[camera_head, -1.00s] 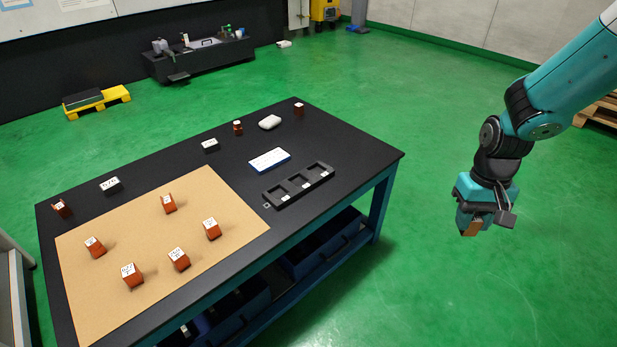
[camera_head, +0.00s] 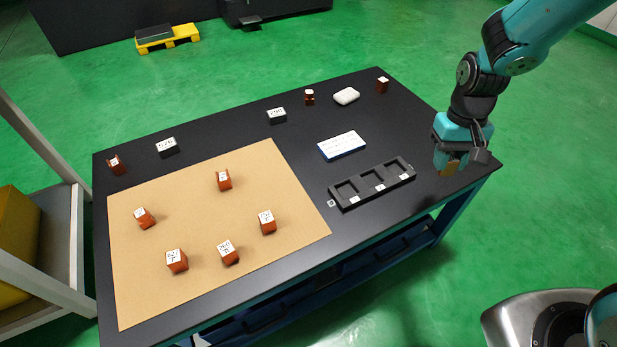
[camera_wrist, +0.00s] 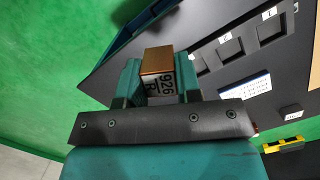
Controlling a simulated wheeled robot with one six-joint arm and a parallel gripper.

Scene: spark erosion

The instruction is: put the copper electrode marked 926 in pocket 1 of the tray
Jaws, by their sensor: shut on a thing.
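The copper electrode marked 926 (camera_wrist: 157,61) is between the jaws of my gripper (camera_wrist: 160,82); its white label reads 926 with an R. The dark tray (camera_head: 367,193) has three pockets in a row, which look empty, with white labels along the front edge.
Several other copper electrodes stand on the tan mat (camera_head: 190,285) at the left. A white card with blue edges (camera_head: 341,145) lies behind the tray. A pale rounded lump (camera_head: 346,96) and dark labelled blocks (camera_head: 277,116) are farther back. The table between tray and gripper is clear.

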